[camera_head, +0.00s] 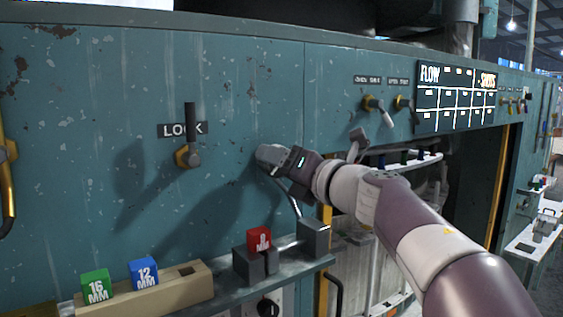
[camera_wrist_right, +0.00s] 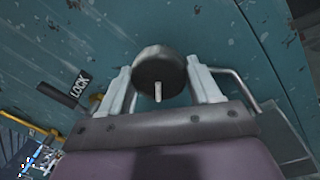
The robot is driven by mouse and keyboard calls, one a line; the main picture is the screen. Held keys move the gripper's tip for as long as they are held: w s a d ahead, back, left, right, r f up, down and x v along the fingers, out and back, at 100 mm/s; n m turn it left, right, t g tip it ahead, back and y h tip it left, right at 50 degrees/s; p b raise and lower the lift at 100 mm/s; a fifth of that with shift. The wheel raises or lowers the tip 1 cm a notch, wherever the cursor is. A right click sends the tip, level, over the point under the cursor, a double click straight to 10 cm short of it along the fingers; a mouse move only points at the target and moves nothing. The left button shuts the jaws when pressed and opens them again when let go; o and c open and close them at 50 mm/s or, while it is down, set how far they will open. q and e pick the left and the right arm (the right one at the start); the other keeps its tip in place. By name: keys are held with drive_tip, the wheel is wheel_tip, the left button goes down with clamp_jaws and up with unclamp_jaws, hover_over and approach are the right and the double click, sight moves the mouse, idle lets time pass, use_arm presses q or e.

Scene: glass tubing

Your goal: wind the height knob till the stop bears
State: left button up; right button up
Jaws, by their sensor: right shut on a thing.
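The height knob (camera_wrist_right: 160,66) is a dark round knob with a pale pin, seen in the right wrist view. My right gripper (camera_wrist_right: 162,85) has a pale finger on each side of it and is shut on it. My left gripper is out of view.
A green 16 MM block (camera_head: 96,286) and a blue 12 MM block (camera_head: 143,273) stand in a wooden rack (camera_head: 190,288) on the ledge. A LOCK lever (camera_head: 190,130) points up on the panel. More knobs (camera_head: 370,103) and a FLOW board (camera_head: 455,98) are at right.

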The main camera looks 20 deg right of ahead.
drive_tip(key=shift+m, duration=0.7)
drive_tip(key=o, duration=1)
drive_tip(key=shift+o, duration=0.2)
drive_tip(key=shift+s, duration=0.1)
drive_tip(key=b+v, duration=0.5)
drive_tip(key=v, duration=0.7)
drive_tip(key=shift+s, duration=0.25)
